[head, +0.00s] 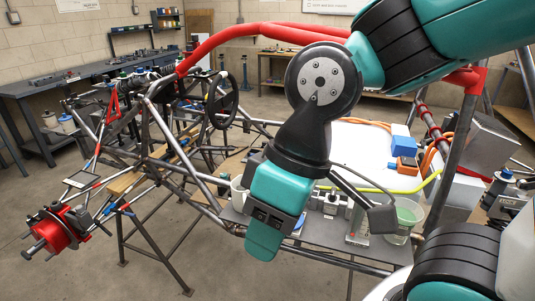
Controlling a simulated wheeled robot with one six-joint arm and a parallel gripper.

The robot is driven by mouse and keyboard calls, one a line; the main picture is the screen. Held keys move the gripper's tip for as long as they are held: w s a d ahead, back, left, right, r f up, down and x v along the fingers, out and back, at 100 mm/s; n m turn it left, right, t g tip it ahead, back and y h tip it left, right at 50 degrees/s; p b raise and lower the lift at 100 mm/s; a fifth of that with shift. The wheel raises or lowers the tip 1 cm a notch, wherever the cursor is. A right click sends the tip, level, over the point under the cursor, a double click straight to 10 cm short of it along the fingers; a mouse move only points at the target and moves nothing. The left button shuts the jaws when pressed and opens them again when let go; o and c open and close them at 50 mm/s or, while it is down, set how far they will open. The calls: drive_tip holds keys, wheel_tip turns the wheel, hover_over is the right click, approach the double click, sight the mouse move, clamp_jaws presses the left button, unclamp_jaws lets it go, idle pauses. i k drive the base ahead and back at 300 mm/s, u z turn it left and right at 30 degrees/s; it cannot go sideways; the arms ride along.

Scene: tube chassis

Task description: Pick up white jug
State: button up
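A white jug-like vessel (239,192) stands on the grey shelf or tray beside the tube frame, just left of my arm's wrist. Its right side is hidden behind the teal wrist, so I see only part of its wall and rim. My gripper (264,236) hangs at the lower end of my teal and black arm, in front of the tray and slightly right of and below the white vessel in the picture. I see it from behind and above.
The tray (322,250) also holds small metal parts (330,202) and a clear tub with green contents (405,218). Chassis tubes, a red padded bar (240,32) and a steering wheel (222,100) surround it. Blue and orange boxes (404,150) lie on a white panel behind.

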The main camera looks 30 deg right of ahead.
sight(239, 197)
drive_tip(key=z, duration=1.4)
drive_tip(key=k, duration=1.25)
drive_tip(key=u, duration=0.4)
drive_tip(key=i, duration=0.7)
drive_tip(key=u, duration=0.45)
